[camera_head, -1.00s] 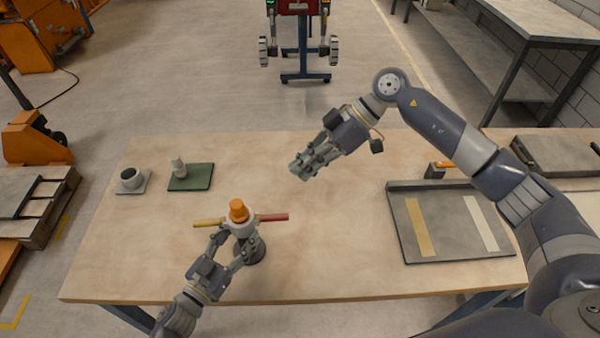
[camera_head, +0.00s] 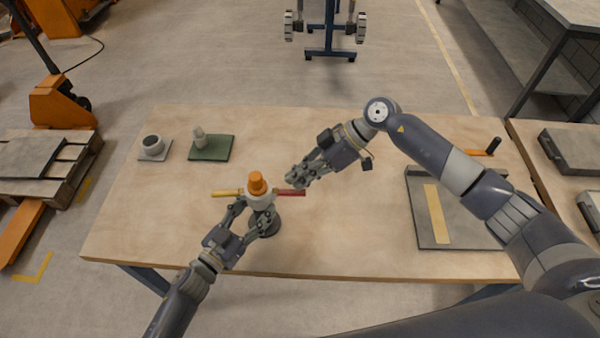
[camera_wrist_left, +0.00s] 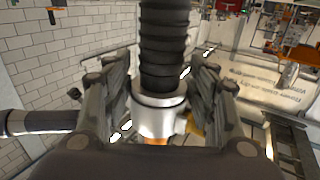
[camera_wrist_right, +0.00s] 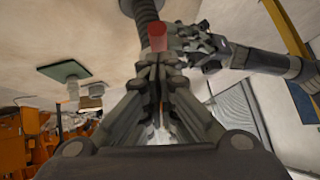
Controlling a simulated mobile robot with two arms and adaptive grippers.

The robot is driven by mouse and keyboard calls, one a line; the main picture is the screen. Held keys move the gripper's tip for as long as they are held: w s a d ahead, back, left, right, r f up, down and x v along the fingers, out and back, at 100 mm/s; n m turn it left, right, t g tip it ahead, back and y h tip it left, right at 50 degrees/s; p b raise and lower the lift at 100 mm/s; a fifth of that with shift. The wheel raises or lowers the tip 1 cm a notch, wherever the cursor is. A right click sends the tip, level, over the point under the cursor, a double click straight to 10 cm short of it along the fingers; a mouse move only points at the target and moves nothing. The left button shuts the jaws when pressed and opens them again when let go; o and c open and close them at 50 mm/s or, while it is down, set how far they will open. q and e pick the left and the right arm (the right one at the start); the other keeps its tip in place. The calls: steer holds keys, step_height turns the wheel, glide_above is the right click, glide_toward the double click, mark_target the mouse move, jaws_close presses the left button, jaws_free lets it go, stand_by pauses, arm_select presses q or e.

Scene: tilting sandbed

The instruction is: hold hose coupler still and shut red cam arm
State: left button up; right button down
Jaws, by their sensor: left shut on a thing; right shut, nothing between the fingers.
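The hose coupler (camera_head: 258,200) is a pale metal body with an orange top (camera_head: 257,183), upright on a dark ribbed hose (camera_wrist_left: 162,45). My left gripper (camera_head: 254,211) is shut around it; the left wrist view shows a finger on each side of the silver body (camera_wrist_left: 158,115). The yellow cam arm (camera_head: 226,193) sticks out level to the left. The red cam arm (camera_head: 290,193) sticks out level to the right. My right gripper (camera_head: 296,181) is shut and empty, its tips close to the red arm's outer end. In the right wrist view the red arm (camera_wrist_right: 157,36) shows just beyond the fingertips; contact is unclear.
A green mat (camera_head: 212,149) with a pale fitting and a grey plate (camera_head: 150,157) with a cup-like part lie at the back left. A grey tray (camera_head: 465,233) with a yellow strip lies at the right. The wooden table (camera_head: 345,235) is clear between.

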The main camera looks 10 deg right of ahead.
steer(key=shift+f, duration=0.1)
steer(key=shift+d+f+y, duration=0.25)
steer(key=shift+f+y, duration=0.05)
steer(key=shift+y, duration=0.4)
steer(key=shift+s+d+f+y, duration=0.1)
steer(key=shift+f+y, duration=0.1)
steer(key=shift+y, duration=0.1)
steer(key=shift+d+f+y, duration=0.25)
steer(key=shift+f+y, duration=0.25)
steer(key=shift+y, duration=0.1)
step_height(320, 180, down, 6)
steer(key=y, duration=0.4)
steer(key=shift+a+n+t, duration=0.1)
steer(key=shift+n+t, duration=0.2)
steer(key=shift+n, duration=0.1)
steer(key=d+r, duration=0.1)
steer(key=d, duration=1.1)
steer(key=shift+r, duration=0.25)
